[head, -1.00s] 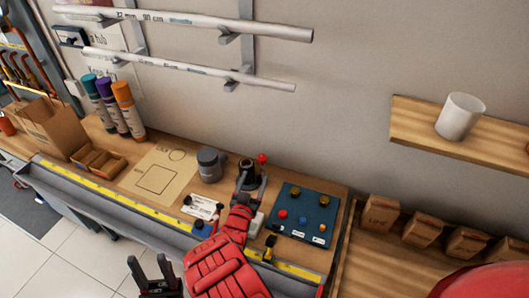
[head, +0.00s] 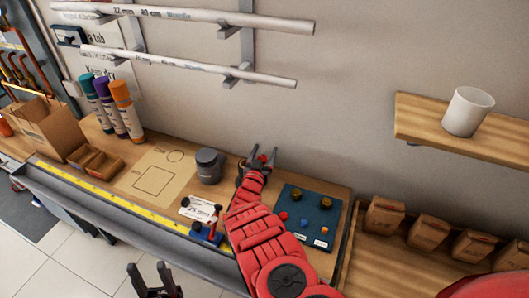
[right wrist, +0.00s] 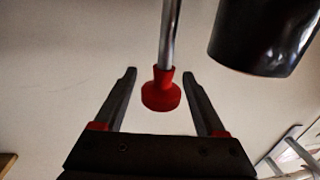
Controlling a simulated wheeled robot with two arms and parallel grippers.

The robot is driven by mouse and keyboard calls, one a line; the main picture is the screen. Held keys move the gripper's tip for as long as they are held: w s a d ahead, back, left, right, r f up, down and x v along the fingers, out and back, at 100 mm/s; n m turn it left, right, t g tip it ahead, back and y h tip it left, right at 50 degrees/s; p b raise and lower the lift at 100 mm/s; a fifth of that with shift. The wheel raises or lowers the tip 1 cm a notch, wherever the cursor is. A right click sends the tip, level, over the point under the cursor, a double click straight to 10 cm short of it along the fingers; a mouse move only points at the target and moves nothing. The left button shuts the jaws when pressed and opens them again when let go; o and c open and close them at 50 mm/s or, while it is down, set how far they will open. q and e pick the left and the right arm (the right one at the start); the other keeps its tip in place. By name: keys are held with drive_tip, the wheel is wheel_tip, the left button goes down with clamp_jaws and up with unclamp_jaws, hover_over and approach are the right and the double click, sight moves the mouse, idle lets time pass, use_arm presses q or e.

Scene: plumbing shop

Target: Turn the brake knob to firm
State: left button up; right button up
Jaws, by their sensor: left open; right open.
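A red knob (right wrist: 162,92) on a metal rod shows in the right wrist view, and I take it for the brake knob. It lies between the two spread fingers of my right gripper (right wrist: 160,98), with gaps on both sides. No firm or soft marking is readable. In the head view the right gripper (head: 258,162) is at the back of the bench, with the red knob (head: 262,158) at its fingers. My arm hides most of the device under it. My left gripper (head: 156,284) is open and empty at the bottom, in front of the bench.
A black cylinder (right wrist: 262,35) is close to the right finger in the wrist view. A grey lidded jar (head: 208,166) stands left of my right gripper, and a blue mat (head: 297,204) with fittings lies right. A red-and-blue tool (head: 207,233) is near the front edge.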

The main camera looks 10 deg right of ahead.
drive_tip(key=shift+w+d, duration=0.1)
drive_tip(key=shift+w, duration=0.05)
clamp_jaws()
drive_tip(key=n+y+p, duration=0.1)
drive_tip(key=y+p, duration=0.1)
drive_tip(key=p, duration=0.1)
drive_tip(key=shift+a+t+p, duration=0.2)
drive_tip(key=shift+t+p, duration=0.2)
unclamp_jaws()
